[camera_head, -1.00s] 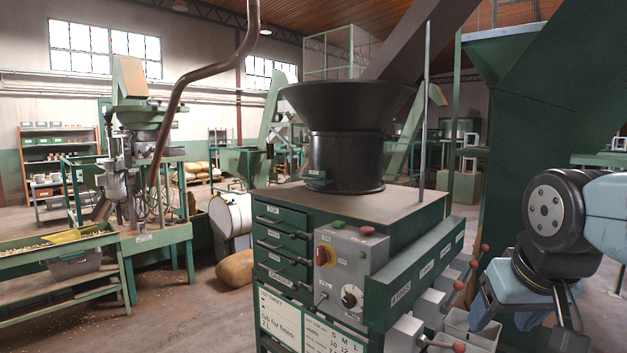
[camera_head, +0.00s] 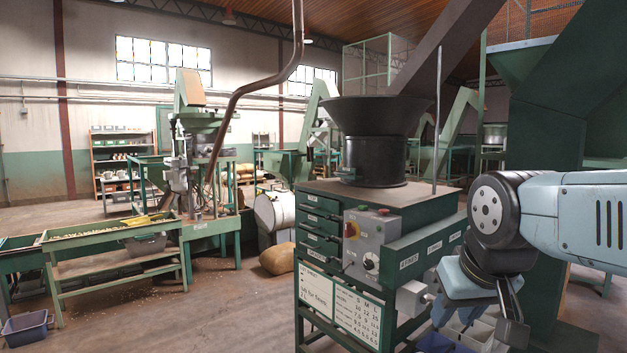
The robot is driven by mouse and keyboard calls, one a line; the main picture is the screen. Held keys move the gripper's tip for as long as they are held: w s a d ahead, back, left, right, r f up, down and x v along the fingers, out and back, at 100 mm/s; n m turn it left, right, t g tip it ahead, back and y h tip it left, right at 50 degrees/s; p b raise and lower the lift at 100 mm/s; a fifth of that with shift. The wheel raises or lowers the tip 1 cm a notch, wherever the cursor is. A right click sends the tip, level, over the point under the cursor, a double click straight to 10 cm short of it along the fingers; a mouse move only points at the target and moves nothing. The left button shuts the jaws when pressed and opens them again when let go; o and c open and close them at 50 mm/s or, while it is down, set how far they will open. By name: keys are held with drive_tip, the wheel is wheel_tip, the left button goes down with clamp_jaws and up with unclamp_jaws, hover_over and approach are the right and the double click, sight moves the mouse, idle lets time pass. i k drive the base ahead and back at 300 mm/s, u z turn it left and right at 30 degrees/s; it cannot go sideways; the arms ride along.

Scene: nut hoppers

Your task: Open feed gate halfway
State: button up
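A green sorting machine (camera_head: 343,190) stands right of centre, with a black hopper (camera_head: 376,120) on top. My gripper (camera_head: 487,318) hangs at the lower right, in front of the machine's right side, apart from the hopper. Its fingers are partly cut off, and my arm hides most of the levers there.
Pale bins (camera_head: 476,331) and a dark blue bin (camera_head: 440,343) lie below my gripper. A long green trough table (camera_head: 100,235) stands at left, with a blue crate (camera_head: 25,327) on the floor.

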sight(346, 172)
drive_tip(key=u, duration=0.15)
drive_tip(key=k, duration=0.5)
drive_tip(key=u, duration=0.5)
drive_tip(key=i, duration=1.05)
drive_tip(key=z, duration=0.4)
drive_tip(key=i, duration=1.5)
drive_tip(key=z, duration=0.55)
